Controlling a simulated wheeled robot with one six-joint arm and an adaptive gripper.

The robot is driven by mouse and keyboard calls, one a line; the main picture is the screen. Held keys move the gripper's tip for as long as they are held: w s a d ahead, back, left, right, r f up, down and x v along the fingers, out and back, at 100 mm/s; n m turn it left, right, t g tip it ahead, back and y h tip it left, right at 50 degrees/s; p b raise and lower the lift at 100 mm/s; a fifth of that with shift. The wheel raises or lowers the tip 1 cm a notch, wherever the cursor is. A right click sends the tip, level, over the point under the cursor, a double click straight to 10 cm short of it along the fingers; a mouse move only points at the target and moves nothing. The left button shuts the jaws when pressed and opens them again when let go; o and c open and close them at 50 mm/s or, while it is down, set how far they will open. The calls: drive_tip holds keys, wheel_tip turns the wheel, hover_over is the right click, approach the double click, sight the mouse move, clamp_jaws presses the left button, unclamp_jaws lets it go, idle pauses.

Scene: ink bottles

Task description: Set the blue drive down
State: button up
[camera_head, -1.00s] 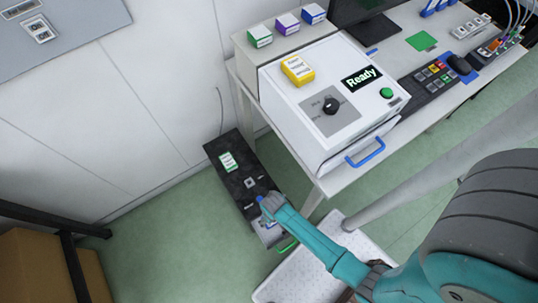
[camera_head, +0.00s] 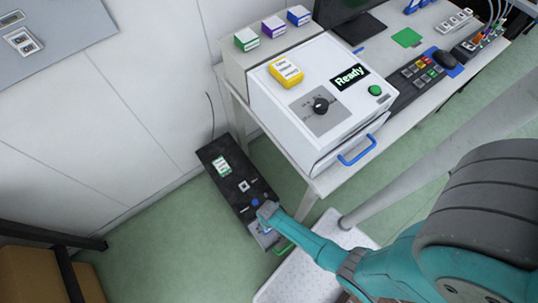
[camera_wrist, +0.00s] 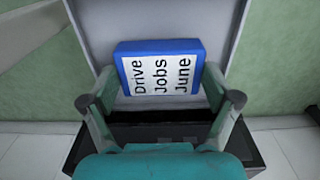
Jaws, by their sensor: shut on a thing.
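The blue drive (camera_wrist: 160,47) shows in the wrist view with a white label reading "Drive Jobs June". My gripper (camera_wrist: 161,100) is shut on it, with one finger at each side. A light grey tray-like surface (camera_wrist: 222,24) lies behind the drive, and a dark edge runs below it. Whether the drive touches the grey surface I cannot tell. In the head view my gripper (camera_head: 266,213) is at the front end of a black box (camera_head: 213,153) on the floor, above a grey part with a green handle (camera_head: 284,246). My gripper hides most of the drive there.
A white machine (camera_head: 290,105) showing "Ready", with a blue handle (camera_head: 357,150), stands on the white table right of the black box. A yellow drive (camera_head: 286,72) lies on it. A white perforated platform (camera_head: 290,280) is close by my arm.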

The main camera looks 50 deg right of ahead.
drive_tip(key=shift+f, duration=0.1)
drive_tip(key=o, duration=1)
drive_tip(key=s+r+t, duration=0.4)
drive_tip(key=r+t, duration=0.1)
drive_tip(key=r, duration=1.3)
drive_tip(key=s+r+n+t, duration=0.1)
drive_tip(key=s+r+t, duration=0.4)
drive_tip(key=r, duration=1.4)
drive_tip(key=s+r+n+t, duration=0.1)
drive_tip(key=s+r+t, duration=0.3)
drive_tip(key=r, duration=1.4)
drive_tip(key=shift+s+r+t, duration=0.2)
drive_tip(key=shift+s+t, duration=0.1)
drive_tip(key=shift+t, duration=0.2)
